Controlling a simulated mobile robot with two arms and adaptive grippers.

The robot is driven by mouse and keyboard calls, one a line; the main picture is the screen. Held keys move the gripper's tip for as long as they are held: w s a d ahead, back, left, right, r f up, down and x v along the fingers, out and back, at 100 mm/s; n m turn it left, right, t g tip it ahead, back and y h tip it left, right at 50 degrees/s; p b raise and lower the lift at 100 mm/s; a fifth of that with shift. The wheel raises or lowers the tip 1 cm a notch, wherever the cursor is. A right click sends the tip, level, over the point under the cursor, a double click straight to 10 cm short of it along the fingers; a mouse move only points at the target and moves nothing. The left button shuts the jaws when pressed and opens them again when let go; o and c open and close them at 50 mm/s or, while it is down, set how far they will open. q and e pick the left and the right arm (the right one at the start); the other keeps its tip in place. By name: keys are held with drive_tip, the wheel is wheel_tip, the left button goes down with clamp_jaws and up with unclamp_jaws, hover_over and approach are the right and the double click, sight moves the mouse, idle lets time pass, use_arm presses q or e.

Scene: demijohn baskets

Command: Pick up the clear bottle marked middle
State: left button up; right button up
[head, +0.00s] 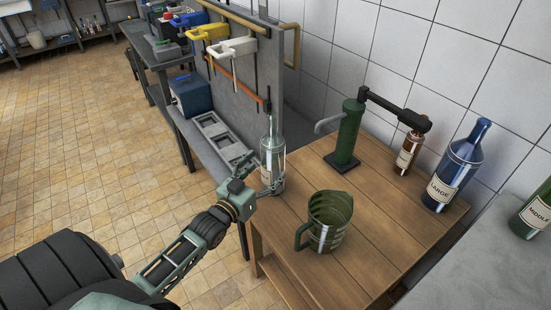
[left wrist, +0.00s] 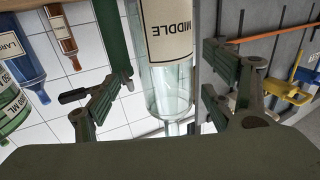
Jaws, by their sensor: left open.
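The clear bottle marked MIDDLE (head: 272,158) stands upright at the left corner of the wooden table. It also shows in the left wrist view (left wrist: 168,88), upside down, with its label (left wrist: 170,28) at the top of the picture. My left gripper (head: 258,176) is open at the bottle's near left side. In the left wrist view its two fingers (left wrist: 168,68) stand one on each side of the bottle, with visible gaps. Whether either finger touches the glass is not clear. My right gripper does not show.
A green jug (head: 329,222) stands close by on the wooden table (head: 375,245). Behind it are a green device with a dark arm (head: 347,138), a brown bottle (head: 408,153) and a blue bottle marked LARGE (head: 459,170). A green bottle marked MIDDLE (head: 536,212) stands at the right edge.

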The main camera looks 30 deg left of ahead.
sight(266, 165)
use_arm(q)
drive_tip(key=w, duration=0.3)
drive_tip(key=shift+a+r, duration=0.1)
drive_tip(key=shift+a, duration=0.3)
drive_tip(key=shift+w+f+p, duration=0.2)
drive_tip(key=shift+w+p, duration=0.1)
drive_tip(key=shift+w, duration=0.95)
drive_tip(key=c, duration=1.9)
drive_tip(key=shift+r, duration=0.2)
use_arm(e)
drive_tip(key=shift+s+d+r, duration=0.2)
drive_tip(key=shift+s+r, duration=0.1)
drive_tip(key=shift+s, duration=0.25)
